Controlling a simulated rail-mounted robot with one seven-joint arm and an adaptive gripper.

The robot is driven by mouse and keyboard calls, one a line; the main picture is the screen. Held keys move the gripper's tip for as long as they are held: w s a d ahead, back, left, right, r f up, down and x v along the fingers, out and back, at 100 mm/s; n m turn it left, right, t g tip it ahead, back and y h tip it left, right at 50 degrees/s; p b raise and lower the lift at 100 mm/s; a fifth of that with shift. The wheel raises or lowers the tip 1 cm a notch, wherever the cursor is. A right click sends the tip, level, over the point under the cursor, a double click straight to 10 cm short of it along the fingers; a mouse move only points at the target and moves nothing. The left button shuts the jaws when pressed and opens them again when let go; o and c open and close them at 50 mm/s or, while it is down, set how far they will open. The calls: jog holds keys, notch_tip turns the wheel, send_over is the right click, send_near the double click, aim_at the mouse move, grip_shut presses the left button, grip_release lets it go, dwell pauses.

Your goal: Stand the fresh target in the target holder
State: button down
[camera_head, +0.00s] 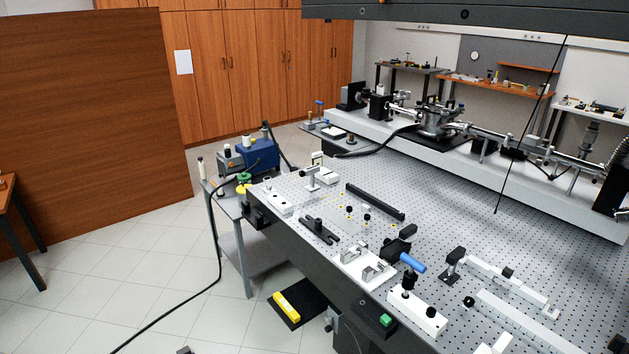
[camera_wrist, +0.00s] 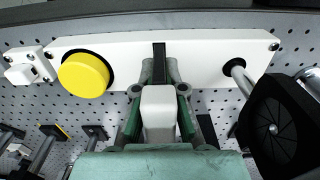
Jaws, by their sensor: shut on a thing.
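In the wrist view my gripper (camera_wrist: 158,87) has its two fingers closed on either side of a white block-like piece (camera_wrist: 159,108). I take this piece to be the fresh target or its mount, but its face is not clear. A dark narrow strip (camera_wrist: 159,62) shows just beyond the fingertips. I cannot tell whether it belongs to the held piece. Behind it lies a long white plate (camera_wrist: 209,58) with a yellow disc (camera_wrist: 84,74) at its left and a dark hole at its right. I cannot tell which part is the target holder. My gripper does not show clearly in the head view.
A black round mount (camera_wrist: 276,128) stands close at the right of my gripper in the wrist view. Several small mounts crowd the optical table's (camera_head: 440,220) near edge in the head view, including a white clip base (camera_head: 365,268) and a blue-handled piece (camera_head: 412,262).

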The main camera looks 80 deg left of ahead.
jog(key=shift+r+p, duration=2.35)
jog(key=shift+r, duration=1.2)
jog(key=shift+r, duration=0.1)
jog(key=shift+r+p, duration=1.4)
jog(key=shift+r, duration=0.55)
